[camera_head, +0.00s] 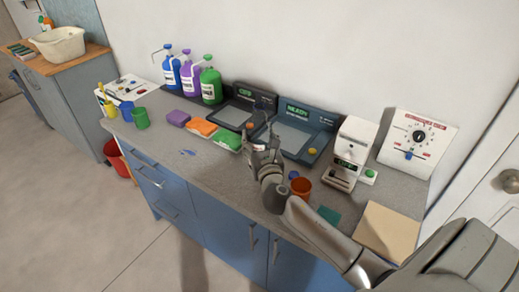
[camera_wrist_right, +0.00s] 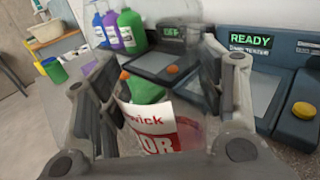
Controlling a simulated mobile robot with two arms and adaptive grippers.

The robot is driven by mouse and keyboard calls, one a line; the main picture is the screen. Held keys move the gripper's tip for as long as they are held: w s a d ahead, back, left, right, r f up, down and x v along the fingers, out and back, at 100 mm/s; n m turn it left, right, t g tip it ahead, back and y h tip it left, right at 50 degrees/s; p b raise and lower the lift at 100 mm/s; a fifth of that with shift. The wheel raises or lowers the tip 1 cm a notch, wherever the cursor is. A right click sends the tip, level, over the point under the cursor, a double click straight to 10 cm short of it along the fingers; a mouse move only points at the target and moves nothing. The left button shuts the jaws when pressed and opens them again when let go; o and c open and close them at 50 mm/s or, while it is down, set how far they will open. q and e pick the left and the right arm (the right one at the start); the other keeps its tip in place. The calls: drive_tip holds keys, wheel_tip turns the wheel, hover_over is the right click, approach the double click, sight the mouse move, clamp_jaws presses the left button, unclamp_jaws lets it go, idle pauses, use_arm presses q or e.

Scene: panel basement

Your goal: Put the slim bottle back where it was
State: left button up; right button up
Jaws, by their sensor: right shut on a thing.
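My right gripper (camera_head: 262,148) is above the front half of the counter, in front of the two dark panel devices. In the right wrist view the gripper (camera_wrist_right: 155,110) is shut on the slim bottle (camera_wrist_right: 150,125). The bottle shows a white and red label with part of its lettering between the fingers; the rest is hidden or blurred. In the head view the bottle is mostly hidden by the gripper, and I cannot tell whether it touches the counter. My left gripper is not in view.
The counter (camera_head: 170,140) holds blue, purple and green bottles (camera_head: 211,84), sponges (camera_head: 204,127), and cups at left. A dark device reading READY (camera_head: 295,140) is behind the gripper. The front left counter is mostly clear.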

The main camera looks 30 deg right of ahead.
sight(260, 148)
drive_tip(key=shift+w+d+f, duration=0.25)
drive_tip(key=shift+w+f, duration=0.1)
drive_tip(key=shift+f, duration=0.05)
drive_tip(key=shift+w+d+f+b, duration=0.1)
drive_tip(key=shift+f+b, duration=0.25)
drive_tip(key=shift+f, duration=1.4)
drive_tip(key=shift+f, duration=0.1)
drive_tip(key=o, duration=1.1)
drive_tip(key=b+v, duration=0.1)
drive_tip(key=v, duration=1.1)
